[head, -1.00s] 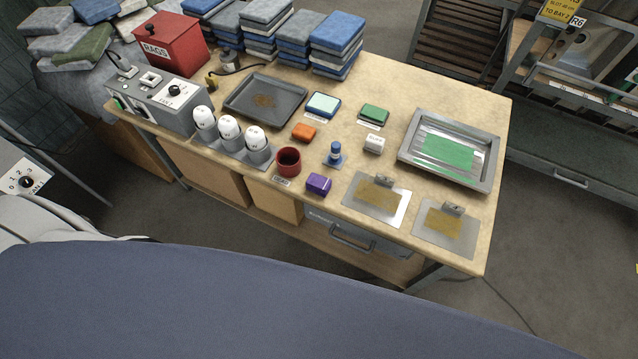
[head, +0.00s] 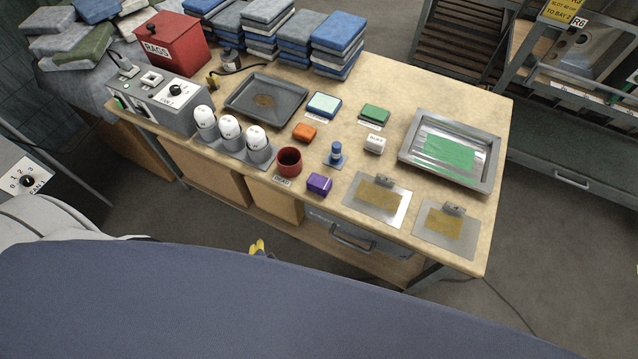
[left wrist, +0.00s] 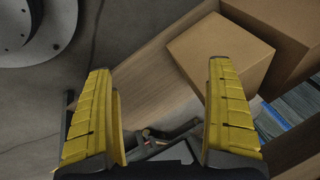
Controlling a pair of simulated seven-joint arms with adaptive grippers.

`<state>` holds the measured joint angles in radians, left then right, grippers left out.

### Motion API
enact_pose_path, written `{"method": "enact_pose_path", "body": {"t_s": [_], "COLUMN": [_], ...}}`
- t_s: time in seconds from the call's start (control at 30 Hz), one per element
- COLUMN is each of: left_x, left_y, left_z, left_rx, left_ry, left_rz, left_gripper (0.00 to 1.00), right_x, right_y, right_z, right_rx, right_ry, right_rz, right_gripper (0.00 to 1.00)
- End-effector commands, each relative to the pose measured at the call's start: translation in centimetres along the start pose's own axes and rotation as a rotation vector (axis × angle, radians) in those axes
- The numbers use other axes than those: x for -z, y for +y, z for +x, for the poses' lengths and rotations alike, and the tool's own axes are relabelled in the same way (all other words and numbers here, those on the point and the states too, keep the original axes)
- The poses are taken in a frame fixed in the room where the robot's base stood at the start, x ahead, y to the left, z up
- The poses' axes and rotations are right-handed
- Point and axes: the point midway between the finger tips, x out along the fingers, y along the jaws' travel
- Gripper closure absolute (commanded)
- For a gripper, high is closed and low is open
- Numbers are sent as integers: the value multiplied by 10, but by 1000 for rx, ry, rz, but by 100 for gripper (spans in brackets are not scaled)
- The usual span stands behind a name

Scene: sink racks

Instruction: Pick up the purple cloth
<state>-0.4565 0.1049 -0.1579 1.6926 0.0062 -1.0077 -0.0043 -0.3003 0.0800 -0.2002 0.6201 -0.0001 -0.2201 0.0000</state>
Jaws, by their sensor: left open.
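The purple cloth (head: 319,184) is a small folded block on the front edge of the table in the head view, right of the red cup and left of a metal plate. My left gripper (head: 257,247) shows only as yellow fingertips in front of the table, below and left of the cloth and well apart from it. In the left wrist view my left gripper (left wrist: 162,110) is open and empty, its two yellow fingers wide apart. The cloth is not in the left wrist view. My right gripper is not in view.
A red cup (head: 289,161) stands close left of the cloth. A blue stopper (head: 336,155) is behind it, and a metal plate (head: 377,197) lies to its right. The left wrist view shows cardboard boxes (left wrist: 222,60) on a wooden shelf (left wrist: 150,80).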

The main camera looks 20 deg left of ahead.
Motion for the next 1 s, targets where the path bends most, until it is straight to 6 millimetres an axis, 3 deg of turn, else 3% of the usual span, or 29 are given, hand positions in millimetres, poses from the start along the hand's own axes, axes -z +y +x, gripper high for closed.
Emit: {"method": "enact_pose_path", "body": {"t_s": [0.03, 0.2, 0.37, 0.5, 0.77, 1.0], "left_x": [15, 55, 97, 152, 245, 320], "left_y": [-16, -57, -84, -99, -87, -57], "left_z": [-18, -74, -123, -170, -224, -263], "left_rx": [26, 92, 130, 140, 94, 45], "left_ry": [17, 59, 117, 211, 398, 567], "left_rz": [13, 63, 125, 230, 507, 865], "left_gripper": [11, 11, 11, 11, 11, 11], "right_x": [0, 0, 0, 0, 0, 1], "right_y": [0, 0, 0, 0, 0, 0], "right_z": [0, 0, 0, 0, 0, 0], "right_rx": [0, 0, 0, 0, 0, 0], "right_ry": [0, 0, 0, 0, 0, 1], "right_rz": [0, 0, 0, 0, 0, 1], "right_gripper": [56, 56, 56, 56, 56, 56]}}
